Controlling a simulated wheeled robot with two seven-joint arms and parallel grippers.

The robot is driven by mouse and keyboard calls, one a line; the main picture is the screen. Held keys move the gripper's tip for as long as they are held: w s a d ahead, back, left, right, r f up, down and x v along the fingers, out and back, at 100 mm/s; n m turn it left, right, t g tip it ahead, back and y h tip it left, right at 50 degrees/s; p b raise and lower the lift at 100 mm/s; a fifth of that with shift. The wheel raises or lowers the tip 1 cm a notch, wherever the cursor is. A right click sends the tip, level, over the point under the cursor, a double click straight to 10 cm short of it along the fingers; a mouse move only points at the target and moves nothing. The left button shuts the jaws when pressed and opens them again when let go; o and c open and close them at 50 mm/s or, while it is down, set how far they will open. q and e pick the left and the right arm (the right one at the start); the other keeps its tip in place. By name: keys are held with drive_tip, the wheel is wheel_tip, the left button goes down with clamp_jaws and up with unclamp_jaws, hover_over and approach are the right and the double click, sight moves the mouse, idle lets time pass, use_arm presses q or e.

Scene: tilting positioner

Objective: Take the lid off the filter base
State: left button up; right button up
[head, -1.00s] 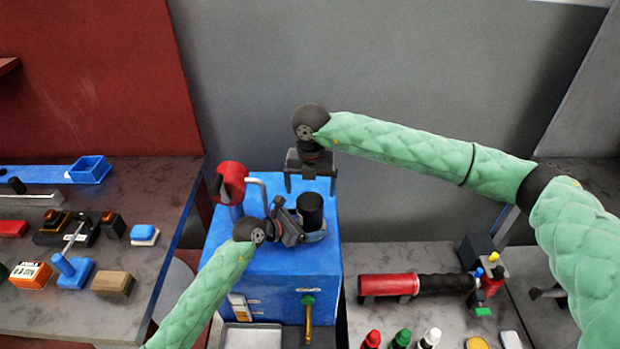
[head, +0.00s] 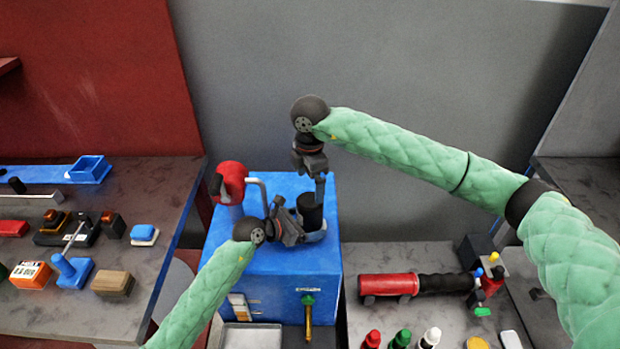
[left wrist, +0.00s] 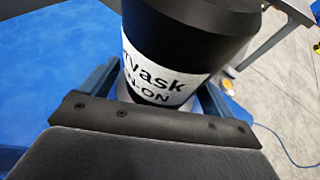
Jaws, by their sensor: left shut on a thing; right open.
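The filter is a black cylinder, whose upper part I take as the lid (head: 311,212), standing upright on top of the blue cabinet (head: 275,262). In the left wrist view the black lid (left wrist: 190,25) fills the top middle, above a white label and a pale lower rim. My left gripper (head: 314,235) is shut on the filter base low down, its blue-grey fingers on either side. My right gripper (head: 320,188) is open, pointing down right at the lid's top. Its fingers overlap in the head view, so I cannot tell whether they touch the lid.
A brass-coloured lever (head: 308,318) hangs on the cabinet front. The left bench holds several small items; the right bench has a red-and-black cylinder (head: 388,284).

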sight(310, 210)
wheel_tip(310, 210, down, 12)
drive_tip(key=shift+r, duration=0.25)
idle(0.3)
